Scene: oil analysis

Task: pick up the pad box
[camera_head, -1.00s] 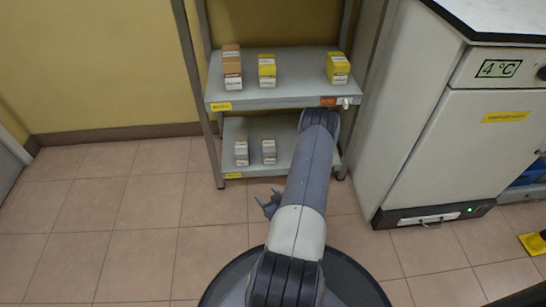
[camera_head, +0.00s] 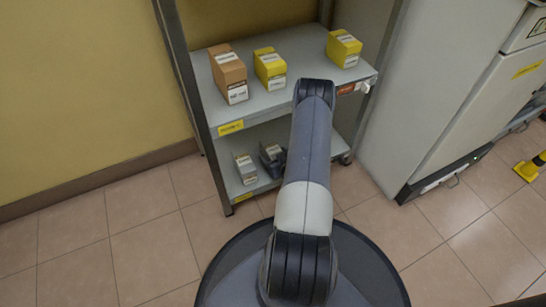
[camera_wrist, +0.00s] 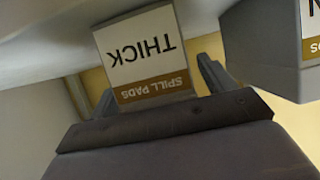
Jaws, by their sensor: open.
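A grey box with a white and brown label reading "SPILL PADS THICK" (camera_wrist: 142,50) is upside down in the wrist view, straight ahead of my gripper (camera_wrist: 158,88). My gripper's two dark fingers are apart, one toward each side of this box; I cannot tell whether they touch it. In the head view the pad box (camera_head: 267,149) is on the lower shelf, partly hidden by my dark gripper (camera_head: 277,160). A second grey box (camera_head: 245,168) stands to its left; it also shows at the right of the wrist view (camera_wrist: 270,45).
The upper shelf (camera_head: 290,96) is above my gripper and holds a brown box (camera_head: 228,70) and two yellow boxes (camera_head: 270,68) (camera_head: 343,48). A shelf post (camera_head: 190,90) stands at the left. A white cabinet (camera_head: 440,90) stands at the right.

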